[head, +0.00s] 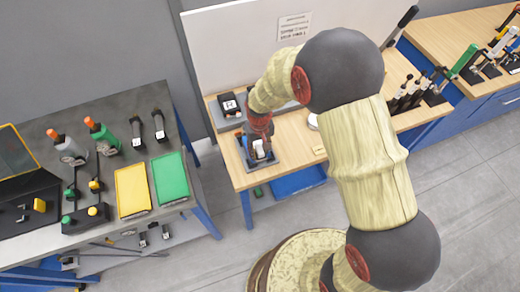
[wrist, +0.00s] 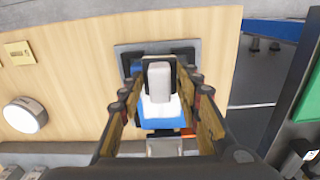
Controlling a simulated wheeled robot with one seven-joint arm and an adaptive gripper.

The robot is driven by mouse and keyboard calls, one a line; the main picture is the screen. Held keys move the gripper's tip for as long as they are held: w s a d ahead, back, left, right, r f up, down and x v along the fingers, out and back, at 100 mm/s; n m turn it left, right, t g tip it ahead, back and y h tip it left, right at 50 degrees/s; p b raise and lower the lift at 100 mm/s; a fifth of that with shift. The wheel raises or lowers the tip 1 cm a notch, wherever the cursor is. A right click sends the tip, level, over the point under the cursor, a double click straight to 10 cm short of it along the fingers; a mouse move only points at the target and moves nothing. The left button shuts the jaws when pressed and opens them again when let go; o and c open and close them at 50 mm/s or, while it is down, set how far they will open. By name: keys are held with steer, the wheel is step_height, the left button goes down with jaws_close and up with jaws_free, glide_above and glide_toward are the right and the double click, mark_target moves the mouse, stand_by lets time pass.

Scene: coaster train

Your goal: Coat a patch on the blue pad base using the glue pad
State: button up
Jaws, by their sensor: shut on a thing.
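In the wrist view my gripper (wrist: 161,76) points at a grey plate (wrist: 124,50). It is shut on a pale block with a dark backing, which looks like the glue pad (wrist: 159,87). A blue and white piece, likely the blue pad base (wrist: 150,124), shows just below the block between my fingers. The fingers and block hide part of it, so I cannot tell whether the two touch. In the head view my gripper (head: 260,140) is over the dark tray (head: 266,164) at the left front of the wooden bench, with a white piece (head: 261,149) showing there.
A black box with a white label (head: 229,105) stands behind the tray. A round white-topped item (wrist: 24,115) and a small yellowish plate (wrist: 19,53) lie on the wooden bench (head: 285,160). A separate grey table with yellow and green mats (head: 171,177) stands left, across a gap.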

steer(key=shift+w+a+f+b, duration=0.1)
steer(key=shift+w+a, duration=0.15)
steer(key=shift+w, duration=0.7)
steer(key=shift+w+a+b, duration=0.15)
steer(key=shift+w+a, duration=0.1)
steer(key=shift+w, duration=0.65)
steer(key=shift+w+a+f+b, duration=0.1)
steer(key=shift+w+a, duration=0.15)
steer(key=shift+w, duration=0.7)
steer(key=shift+w+a+r, duration=0.15)
steer(key=shift+w+a, duration=0.1)
steer(key=shift+w, duration=0.55)
steer(key=shift+w+r, duration=0.1)
steer(key=shift+r, duration=0.05)
steer(key=shift+s+d+p, duration=0.15)
steer(key=shift+s+d, duration=0.2)
steer(key=shift+s, duration=0.95)
steer(key=shift+s+d+p, duration=0.15)
steer(key=shift+s+d, duration=0.2)
steer(key=shift+s, duration=0.9)
steer(key=shift+s+d+p, duration=0.15)
steer(key=shift+s+d, duration=0.2)
steer(key=shift+s, duration=0.95)
steer(key=shift+r+p, duration=1.9)
steer(key=shift+r, duration=1)
steer(key=shift+r+p, duration=0.95)
steer(key=shift+r, duration=0.6)
